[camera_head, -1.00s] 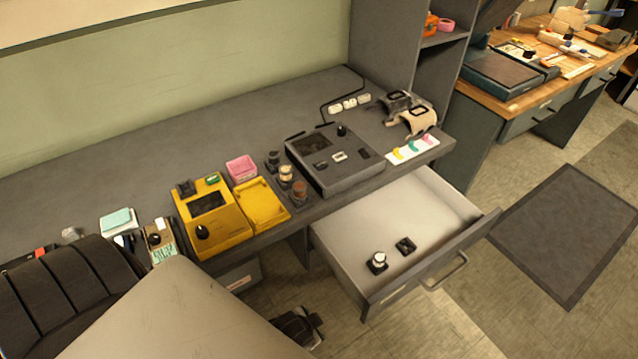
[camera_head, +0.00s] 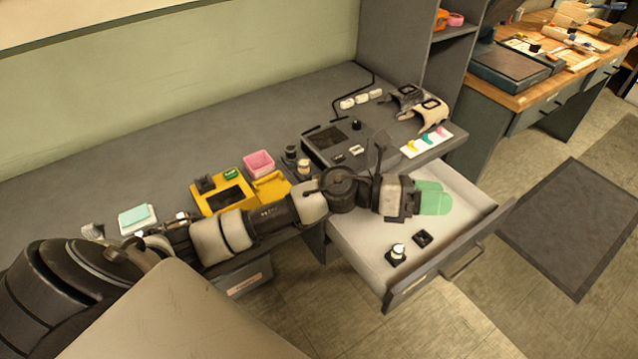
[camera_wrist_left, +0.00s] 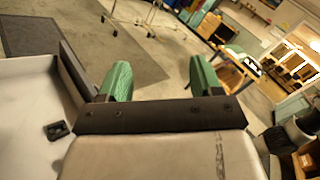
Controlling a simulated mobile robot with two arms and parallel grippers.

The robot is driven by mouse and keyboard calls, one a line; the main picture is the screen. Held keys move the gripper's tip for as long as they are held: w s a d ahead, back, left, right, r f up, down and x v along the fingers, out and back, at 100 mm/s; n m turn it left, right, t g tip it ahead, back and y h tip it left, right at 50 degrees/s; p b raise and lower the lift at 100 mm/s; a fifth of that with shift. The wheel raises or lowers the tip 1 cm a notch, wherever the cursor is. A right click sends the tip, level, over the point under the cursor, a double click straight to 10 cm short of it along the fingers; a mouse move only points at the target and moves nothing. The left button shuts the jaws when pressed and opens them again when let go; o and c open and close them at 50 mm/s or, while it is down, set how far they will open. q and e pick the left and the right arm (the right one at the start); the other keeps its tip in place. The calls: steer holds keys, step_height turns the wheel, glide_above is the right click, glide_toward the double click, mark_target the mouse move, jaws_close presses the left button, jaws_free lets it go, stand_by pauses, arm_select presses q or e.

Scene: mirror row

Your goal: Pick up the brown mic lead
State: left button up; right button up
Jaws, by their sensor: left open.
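I cannot make out a brown mic lead for certain in either current view. My left gripper (camera_head: 433,198) reaches in from the left, with green fingers above the open drawer (camera_head: 362,247). In the left wrist view its two green fingers (camera_wrist_left: 160,80) stand apart with nothing between them. In the drawer lie a small black piece with a white top (camera_head: 397,254) and a flat black square piece (camera_head: 423,238); the square piece also shows in the left wrist view (camera_wrist_left: 57,130). My left arm hides part of the desk's front edge. My right gripper is not in view.
On the desk (camera_head: 270,118) stand a yellow device (camera_head: 222,194), a pink box (camera_head: 259,163), small jars (camera_head: 304,168), a dark grey console (camera_head: 328,140) and a card with coloured tabs (camera_head: 428,142). A shelf unit rises behind.

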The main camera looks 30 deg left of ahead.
arm_select(q)
steer(key=a+m+g+y, duration=0.2)
steer(key=a+m+y, duration=0.2)
steer(key=a, duration=0.4)
steer(key=w+a+f+m+g+y, duration=0.1)
steer(key=a+m+g+y, duration=0.2)
steer(key=a+m+y, duration=0.2)
steer(key=a+m+g+y, duration=0.2)
steer(key=a+m+y, duration=0.2)
steer(key=a+y, duration=0.3)
steer(key=shift+w+a+f+m+g+y, duration=0.1)
steer(key=shift+a+f+m+g+y, duration=0.1)
steer(key=shift+a, duration=1.05)
steer(key=shift+w+a+f+m+g+y, duration=0.1)
steer(key=shift+a+g, duration=0.1)
steer(key=shift+a, duration=1)
steer(key=f, duration=0.4)
steer(key=shift+s+a+f, duration=0.1)
steer(key=shift+a, duration=0.25)
steer(key=shift+w+d+f+p, duration=0.15)
steer(key=shift+f+p, duration=0.2)
steer(key=shift+f, duration=1.2)
steer(key=shift+w+d+f+p, duration=0.1)
steer(key=shift+f+p, duration=0.25)
steer(key=shift+f, duration=1.2)
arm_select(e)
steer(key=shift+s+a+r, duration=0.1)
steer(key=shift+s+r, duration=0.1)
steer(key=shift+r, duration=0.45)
